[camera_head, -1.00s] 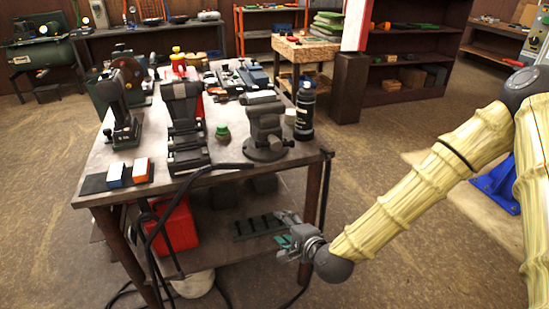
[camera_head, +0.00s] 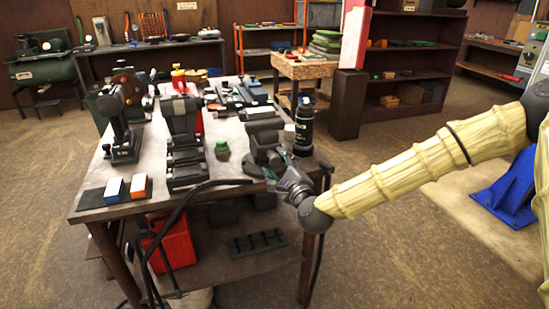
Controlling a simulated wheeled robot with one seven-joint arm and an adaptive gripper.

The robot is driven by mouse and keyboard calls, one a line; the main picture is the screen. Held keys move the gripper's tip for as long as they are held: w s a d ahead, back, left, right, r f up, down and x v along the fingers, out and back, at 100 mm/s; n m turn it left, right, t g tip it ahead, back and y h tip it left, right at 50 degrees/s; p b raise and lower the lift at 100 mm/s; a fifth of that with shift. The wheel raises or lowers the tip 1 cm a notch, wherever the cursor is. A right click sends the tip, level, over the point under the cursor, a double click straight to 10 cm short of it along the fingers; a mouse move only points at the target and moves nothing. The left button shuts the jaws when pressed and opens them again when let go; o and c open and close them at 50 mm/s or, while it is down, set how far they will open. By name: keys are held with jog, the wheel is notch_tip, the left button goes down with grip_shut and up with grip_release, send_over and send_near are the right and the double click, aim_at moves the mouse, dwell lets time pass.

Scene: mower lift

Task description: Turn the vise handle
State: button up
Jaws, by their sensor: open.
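The grey vise (camera_head: 264,140) is mounted near the front right corner of the workbench (camera_head: 220,178). Its front lower part is partly covered by my gripper. I cannot make out its handle. My gripper (camera_head: 280,174) is open, at about the height of the bench top, right in front of the vise. From this view I cannot tell whether it touches the vise. My arm reaches in from the right.
A black bottle (camera_head: 304,128) stands right of the vise and a green jar (camera_head: 222,150) left of it. A black cable (camera_head: 190,194) hangs over the bench's front edge. A red can (camera_head: 172,243) is on the lower shelf. Open floor lies at front right.

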aim_at(276, 162)
jog(key=shift+x, duration=1.7)
jog(key=shift+c, duration=0.2)
